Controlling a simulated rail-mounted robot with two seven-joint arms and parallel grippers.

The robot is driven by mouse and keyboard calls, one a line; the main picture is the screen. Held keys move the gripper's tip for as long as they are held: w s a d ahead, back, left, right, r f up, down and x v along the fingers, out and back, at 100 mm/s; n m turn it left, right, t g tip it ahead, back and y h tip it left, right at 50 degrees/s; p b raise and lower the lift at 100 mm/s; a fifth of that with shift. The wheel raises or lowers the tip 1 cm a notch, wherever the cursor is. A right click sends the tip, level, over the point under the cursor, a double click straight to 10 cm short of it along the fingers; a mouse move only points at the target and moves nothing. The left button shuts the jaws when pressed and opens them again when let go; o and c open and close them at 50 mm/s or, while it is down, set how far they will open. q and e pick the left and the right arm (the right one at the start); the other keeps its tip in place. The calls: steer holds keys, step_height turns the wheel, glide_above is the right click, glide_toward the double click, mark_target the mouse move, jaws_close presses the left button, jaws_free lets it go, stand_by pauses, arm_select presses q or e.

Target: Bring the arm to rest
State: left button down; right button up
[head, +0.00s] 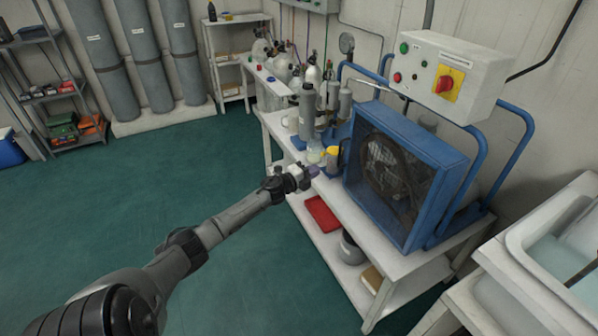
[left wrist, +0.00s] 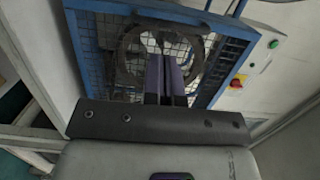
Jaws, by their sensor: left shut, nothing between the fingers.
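My left arm reaches in from the lower left of the head view, stretched out toward the white bench (head: 300,205). My left gripper (head: 312,171) is at the bench's front edge, left of the blue caged fan unit (head: 405,175). In the left wrist view the gripper's two purple-grey fingers (left wrist: 166,78) are together, with nothing between them. The fan unit's blue frame and wire mesh (left wrist: 205,50) lie beyond the fingertips. My right gripper is in neither view.
A yellow-topped item (head: 332,152) and grey cylinders (head: 307,110) stand on the bench close beyond the gripper. A control box (head: 440,75) with a red knob is above the fan. A white sink (head: 560,240) is at right. The green floor (head: 110,200) at left is clear.

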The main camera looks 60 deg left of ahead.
arm_select(q)
steer(key=s+p, duration=0.1)
steer(key=s, duration=0.1)
steer(key=s+d+p, duration=0.1)
steer(key=s, duration=0.2)
stand_by(0.3)
